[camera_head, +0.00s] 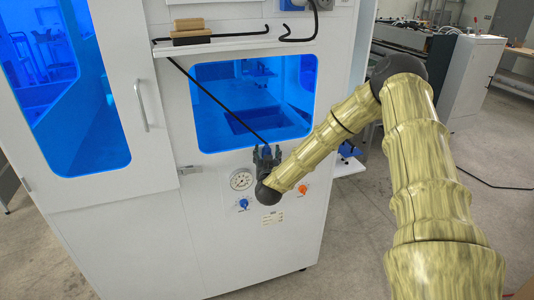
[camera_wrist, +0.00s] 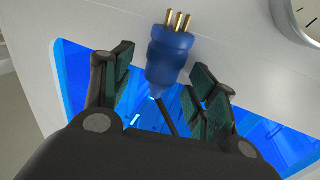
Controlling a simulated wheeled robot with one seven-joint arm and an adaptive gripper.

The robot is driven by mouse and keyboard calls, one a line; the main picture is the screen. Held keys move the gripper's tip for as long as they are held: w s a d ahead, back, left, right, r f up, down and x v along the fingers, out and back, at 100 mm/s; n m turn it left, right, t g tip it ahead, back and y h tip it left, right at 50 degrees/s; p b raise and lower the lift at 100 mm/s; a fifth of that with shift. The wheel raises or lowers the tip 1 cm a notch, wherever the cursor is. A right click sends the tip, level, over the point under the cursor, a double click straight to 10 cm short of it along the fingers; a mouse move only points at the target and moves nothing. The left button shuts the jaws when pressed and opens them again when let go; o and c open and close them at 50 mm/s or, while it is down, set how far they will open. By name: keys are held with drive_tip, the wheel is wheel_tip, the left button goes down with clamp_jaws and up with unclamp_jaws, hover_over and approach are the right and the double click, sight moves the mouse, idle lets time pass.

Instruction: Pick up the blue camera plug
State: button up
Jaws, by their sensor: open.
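The blue camera plug (camera_wrist: 168,55) has gold pins and hangs on a black cable in front of the white machine. In the wrist view it is between the two dark fingers of my gripper (camera_wrist: 160,72), with a gap on each side. Its pins point away from my palm, and its cable end faces the palm. In the head view my gripper (camera_head: 266,153) is below the machine's window at the lower end of the cable (camera_head: 215,98). The plug is small and mostly hidden there. My gripper is open and empty.
The white machine's front (camera_head: 210,230) is close behind the plug. A pressure gauge (camera_head: 241,180), a blue knob (camera_head: 243,203) and an orange knob (camera_head: 303,189) are on it near my gripper. A shelf (camera_head: 220,45) with a wooden brush (camera_head: 191,32) juts out above the window.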

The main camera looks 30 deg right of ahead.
drive_tip(key=c, duration=1.2)
